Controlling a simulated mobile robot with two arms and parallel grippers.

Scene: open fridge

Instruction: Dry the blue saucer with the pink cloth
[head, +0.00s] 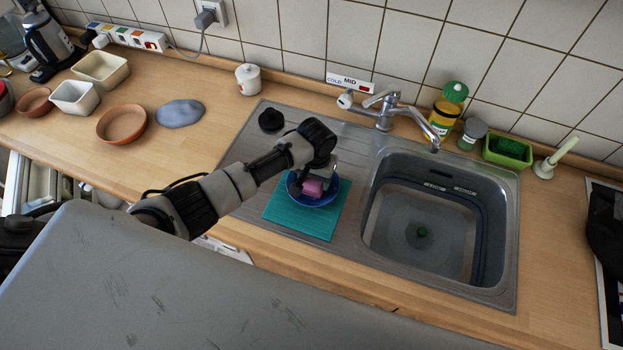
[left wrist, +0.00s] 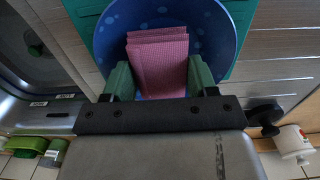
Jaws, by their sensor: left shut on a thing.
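The blue saucer (head: 322,200) rests on a teal mat (head: 298,222) on the sink's drainboard. In the left wrist view the saucer (left wrist: 212,30) shows lighter spots on its inside. The pink cloth (head: 312,187) is a small folded pad at the saucer. My left gripper (head: 317,180) is over the saucer and shut on the cloth; in the left wrist view the cloth (left wrist: 160,60) sits between its green fingers. The cloth overlaps the inside of the saucer; whether it touches the surface is hard to tell. My right gripper is not in view.
The sink basin (head: 420,225) lies right of the mat, with a faucet (head: 385,105) behind it. A black round object (head: 271,120) stands on the drainboard. Bowls, including a brown one (head: 122,123), and a grey-blue cloth-like shape (head: 180,113) lie on the left counter.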

